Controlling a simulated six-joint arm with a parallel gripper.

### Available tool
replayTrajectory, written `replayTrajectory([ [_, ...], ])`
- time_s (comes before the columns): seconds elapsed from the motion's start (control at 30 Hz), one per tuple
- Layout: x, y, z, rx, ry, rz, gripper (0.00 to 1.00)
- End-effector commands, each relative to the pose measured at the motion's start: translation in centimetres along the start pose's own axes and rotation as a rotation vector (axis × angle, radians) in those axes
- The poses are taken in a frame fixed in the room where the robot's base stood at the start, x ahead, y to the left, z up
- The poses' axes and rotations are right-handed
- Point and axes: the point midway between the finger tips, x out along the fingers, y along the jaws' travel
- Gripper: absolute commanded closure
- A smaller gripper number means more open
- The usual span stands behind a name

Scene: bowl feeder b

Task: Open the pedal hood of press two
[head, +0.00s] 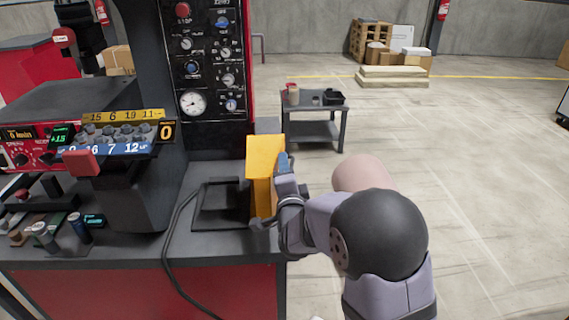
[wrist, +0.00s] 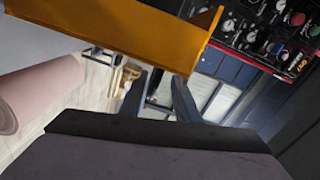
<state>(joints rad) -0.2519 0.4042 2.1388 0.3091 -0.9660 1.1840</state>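The pedal hood is an orange-yellow sheet-metal cover (head: 264,160) standing upright at the right edge of a dark rectangular base (head: 218,222) on the bench. The base's dark top shows uncovered to the hood's left. My gripper (head: 284,170) is at the hood's right side, close against it. In the wrist view the hood (wrist: 120,42) spans the upper part, just beyond the fingertips. My gripper (wrist: 160,88) shows two dark fingers apart, with nothing clearly held between them. Whether a finger touches the hood cannot be told.
A black press column with a dial panel (head: 212,75) stands behind the base. A black cable (head: 171,240) runs down the bench front. Left are a number-labelled console (head: 115,135) and several small cylinders (head: 45,235). A grey cart (head: 315,128) stands behind; the floor to the right is clear.

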Motion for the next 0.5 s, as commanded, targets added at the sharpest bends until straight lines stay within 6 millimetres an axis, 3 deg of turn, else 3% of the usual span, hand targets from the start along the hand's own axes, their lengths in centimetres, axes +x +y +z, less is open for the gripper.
replayTrajectory([
  [0.5,-0.97,-0.14,-0.04,0.0,0.001,-0.003,0.72],
])
